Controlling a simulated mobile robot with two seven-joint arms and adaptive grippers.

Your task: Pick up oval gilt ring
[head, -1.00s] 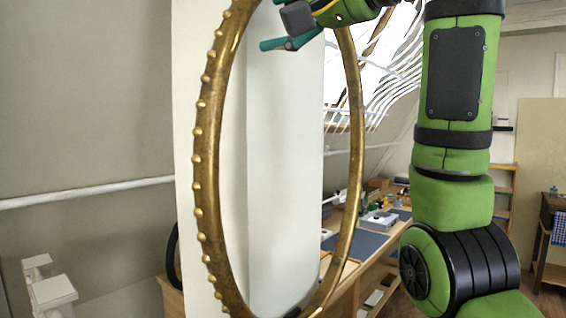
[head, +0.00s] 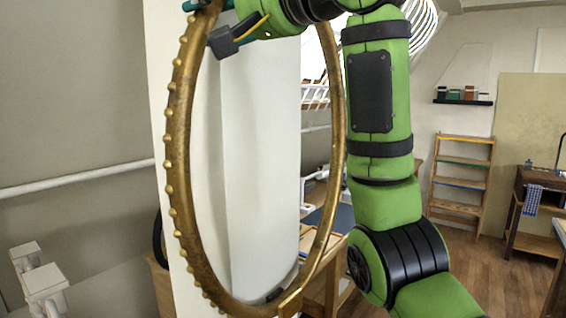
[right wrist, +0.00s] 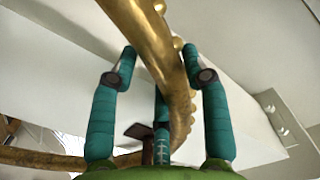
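The oval gilt ring (head: 180,120) is a tall gold frame with a row of round studs along its left outer edge. It stands upright in front of a white panel, and its top is cut off in the head view. My right gripper (head: 206,22) is at the ring's upper left side. In the right wrist view the right gripper (right wrist: 159,52) is open, with teal fingers on both sides of the studded ring (right wrist: 150,35). I see no clear grip on it; finger contact cannot be told. My left gripper is not in view.
The white panel (head: 262,170) stands close behind the ring. A white rail (head: 75,180) runs along the left wall. A wooden workbench (head: 330,262) lies behind, and wooden shelves (head: 462,180) stand at the right. The floor (head: 470,270) there is open.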

